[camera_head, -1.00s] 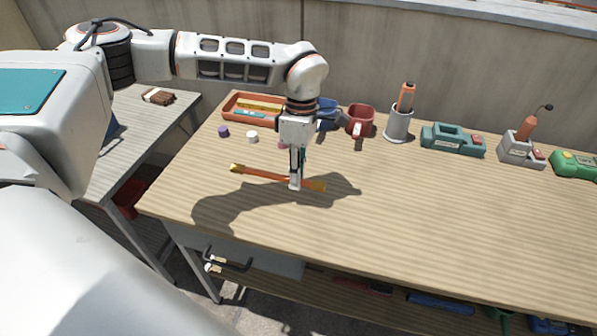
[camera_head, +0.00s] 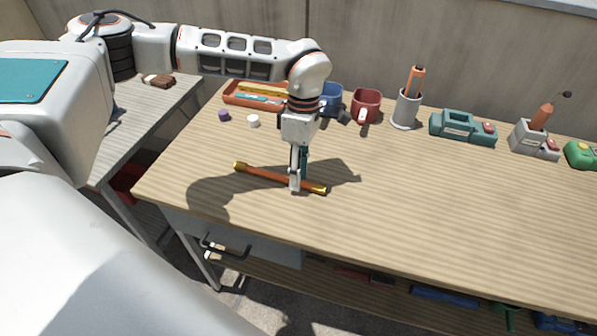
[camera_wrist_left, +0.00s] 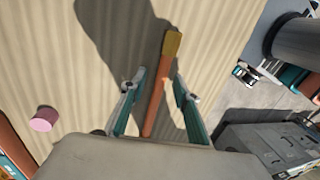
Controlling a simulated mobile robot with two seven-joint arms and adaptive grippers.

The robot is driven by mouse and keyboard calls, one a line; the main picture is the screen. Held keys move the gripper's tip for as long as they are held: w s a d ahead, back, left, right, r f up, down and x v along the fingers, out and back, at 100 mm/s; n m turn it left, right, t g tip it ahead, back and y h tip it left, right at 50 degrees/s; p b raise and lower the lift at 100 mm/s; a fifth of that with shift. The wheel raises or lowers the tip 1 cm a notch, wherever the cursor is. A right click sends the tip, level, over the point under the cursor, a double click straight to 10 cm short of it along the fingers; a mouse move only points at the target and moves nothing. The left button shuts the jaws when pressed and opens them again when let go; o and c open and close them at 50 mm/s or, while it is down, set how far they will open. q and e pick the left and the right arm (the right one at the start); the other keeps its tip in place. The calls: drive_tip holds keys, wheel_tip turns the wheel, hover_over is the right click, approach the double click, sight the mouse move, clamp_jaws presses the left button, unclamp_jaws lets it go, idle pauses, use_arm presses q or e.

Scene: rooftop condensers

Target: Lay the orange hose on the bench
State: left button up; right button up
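The orange hose (camera_head: 268,176), a short straight piece with yellow-brown ends, lies on the wooden bench (camera_head: 420,210) near its left front part. My left gripper (camera_head: 299,184) points down over the hose, right of its middle. In the left wrist view its two teal fingers (camera_wrist_left: 160,87) stand apart, with the hose (camera_wrist_left: 157,100) between them and gaps on both sides. The gripper is open around the hose, not clamping it. The hose's near end is hidden behind the gripper body there. My right gripper is not in view.
An orange tray (camera_head: 235,99), blue mug (camera_head: 330,98), red mug (camera_head: 366,106), grey holder (camera_head: 405,110) and teal device (camera_head: 462,127) line the back. Purple (camera_head: 223,115) and white (camera_head: 253,121) caps stand left; a pink cap (camera_wrist_left: 43,119) shows at the wrist. The front right is clear.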

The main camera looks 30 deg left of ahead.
use_arm(q)
wheel_tip(320, 180, up, 12)
drive_tip(key=w, duration=0.2)
drive_tip(key=shift+w+a, duration=0.15)
drive_tip(key=shift+a, duration=0.15)
drive_tip(key=shift+f, duration=0.15)
idle(0.7)
